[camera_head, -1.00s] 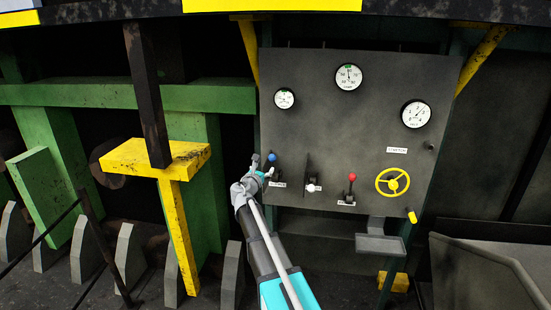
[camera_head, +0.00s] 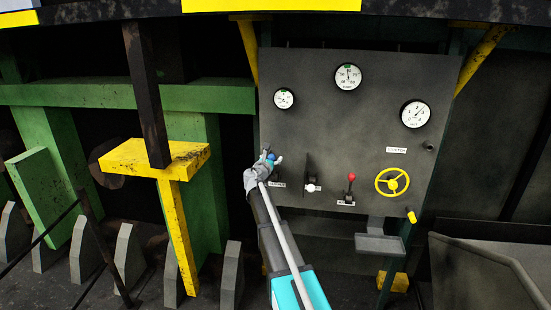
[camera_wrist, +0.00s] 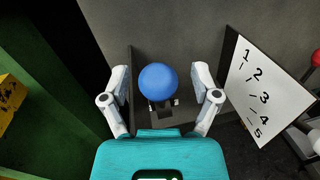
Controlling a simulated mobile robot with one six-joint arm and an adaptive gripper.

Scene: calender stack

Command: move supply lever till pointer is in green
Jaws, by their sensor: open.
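The lever with the blue knob (camera_head: 271,156) is at the lower left of the grey panel; its label is too small and covered to read. My gripper (camera_head: 268,158) is at this knob, hiding its lower part. In the wrist view the blue knob (camera_wrist: 158,82) stands between the two open fingers (camera_wrist: 160,92), with a visible gap on each side. Three round gauges are on the panel: a small left one (camera_head: 284,99), a top middle one (camera_head: 348,77) and a right one (camera_head: 416,114). Their pointers are too small to read against any green zone.
Right of the blue knob are a white-knobbed lever (camera_head: 311,188), a red-knobbed lever (camera_head: 351,177) and a yellow handwheel (camera_head: 393,181). A white plate numbered 1 to 5 (camera_wrist: 264,92) stands right of my fingers. A yellow-topped post (camera_head: 155,159) stands left of the panel.

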